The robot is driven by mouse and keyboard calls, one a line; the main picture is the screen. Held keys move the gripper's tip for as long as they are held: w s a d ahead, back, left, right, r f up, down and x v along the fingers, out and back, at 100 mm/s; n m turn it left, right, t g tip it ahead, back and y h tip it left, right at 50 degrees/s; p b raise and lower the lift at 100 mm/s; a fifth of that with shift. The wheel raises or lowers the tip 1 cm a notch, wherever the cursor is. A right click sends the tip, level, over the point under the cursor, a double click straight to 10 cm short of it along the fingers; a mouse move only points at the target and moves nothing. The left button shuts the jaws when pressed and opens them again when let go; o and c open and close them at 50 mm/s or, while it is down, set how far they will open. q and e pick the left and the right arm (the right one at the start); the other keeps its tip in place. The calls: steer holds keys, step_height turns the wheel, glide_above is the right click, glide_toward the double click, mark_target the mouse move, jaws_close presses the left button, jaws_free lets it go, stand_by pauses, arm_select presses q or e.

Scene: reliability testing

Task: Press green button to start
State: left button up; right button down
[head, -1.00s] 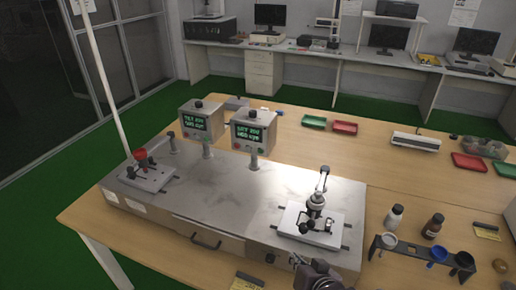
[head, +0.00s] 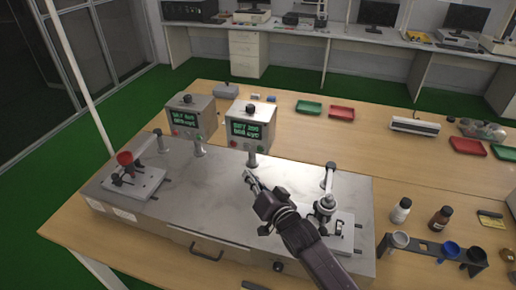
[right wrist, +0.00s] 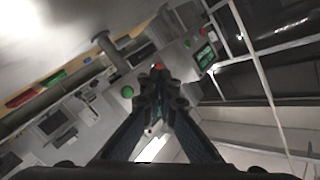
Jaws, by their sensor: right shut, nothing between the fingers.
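My right gripper (head: 249,176) is shut and empty, in front of and below the right box in the head view. In the right wrist view, a green button (right wrist: 127,91) shows left of the shut fingertips (right wrist: 158,76), and a red button (right wrist: 157,66) sits just beyond them. Contact is not visible. My left gripper is not in view.
Bottles and a cup rack (head: 425,247) stand at right. Trays lie behind.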

steer(key=b, duration=0.5)
glide_toward(251, 149)
steer(key=w+a, duration=0.2)
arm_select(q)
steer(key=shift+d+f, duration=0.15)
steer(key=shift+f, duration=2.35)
arm_select(e)
steer(key=shift+w+f, duration=0.2)
steer(key=shift+w, duration=0.25)
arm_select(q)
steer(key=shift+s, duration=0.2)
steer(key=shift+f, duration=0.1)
arm_select(e)
steer(key=shift+w, duration=0.15)
steer(key=shift+w+d, duration=0.1)
steer(key=shift+w, duration=0.15)
